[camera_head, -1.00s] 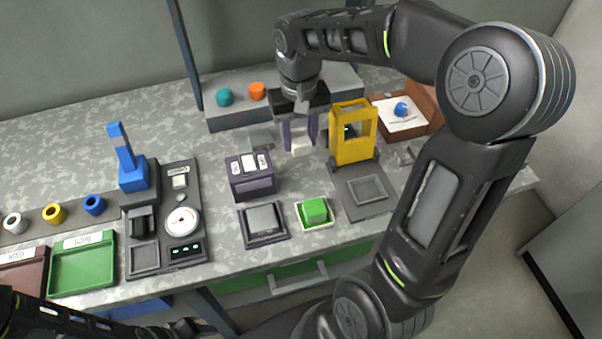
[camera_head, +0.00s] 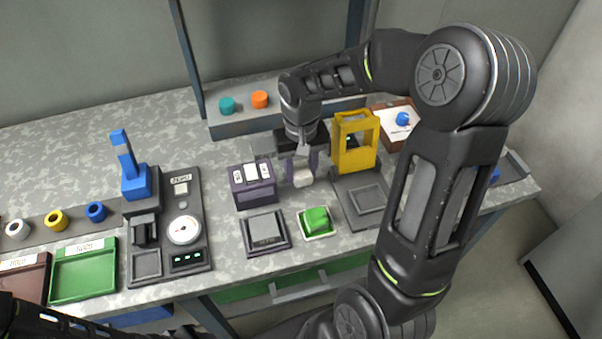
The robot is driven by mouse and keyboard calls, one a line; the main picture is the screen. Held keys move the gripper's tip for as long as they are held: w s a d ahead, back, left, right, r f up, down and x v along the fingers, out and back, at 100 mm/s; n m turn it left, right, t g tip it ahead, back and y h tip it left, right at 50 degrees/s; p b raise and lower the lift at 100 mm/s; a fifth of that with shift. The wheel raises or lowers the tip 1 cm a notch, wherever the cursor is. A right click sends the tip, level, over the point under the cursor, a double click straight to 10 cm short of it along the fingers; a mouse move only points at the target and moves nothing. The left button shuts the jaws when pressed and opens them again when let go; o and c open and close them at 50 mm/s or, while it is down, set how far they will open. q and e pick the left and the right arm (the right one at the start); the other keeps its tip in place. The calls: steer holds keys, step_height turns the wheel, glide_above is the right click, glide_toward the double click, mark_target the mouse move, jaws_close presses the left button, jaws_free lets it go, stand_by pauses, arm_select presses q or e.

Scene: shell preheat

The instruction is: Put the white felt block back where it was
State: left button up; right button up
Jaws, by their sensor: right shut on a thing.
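The white felt block (camera_head: 303,179) is between the purple fingers of my right gripper (camera_head: 302,168), which is shut on it. The gripper points down, between the dark purple box with white panels (camera_head: 254,194) and the yellow frame (camera_head: 354,157). Whether the block touches the bench is hard to tell. A green block (camera_head: 316,219) sits in a small white-rimmed tray in front of the gripper. My left arm shows only at the bottom left edge; its gripper is not seen.
A grey square pad (camera_head: 265,232) lies left of the green block. A dark plate (camera_head: 366,199) lies before the yellow frame. A grey shelf (camera_head: 235,124) with teal and orange knobs stands behind. A gauge panel (camera_head: 184,231) and green tray (camera_head: 83,272) are left.

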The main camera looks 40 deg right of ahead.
mark_target(301, 169)
steer(key=shift+f, duration=1.05)
steer(key=shift+f, duration=0.15)
steer(key=o, duration=1.2)
step_height(301, 169, up, 12)
steer(key=shift+r, duration=0.2)
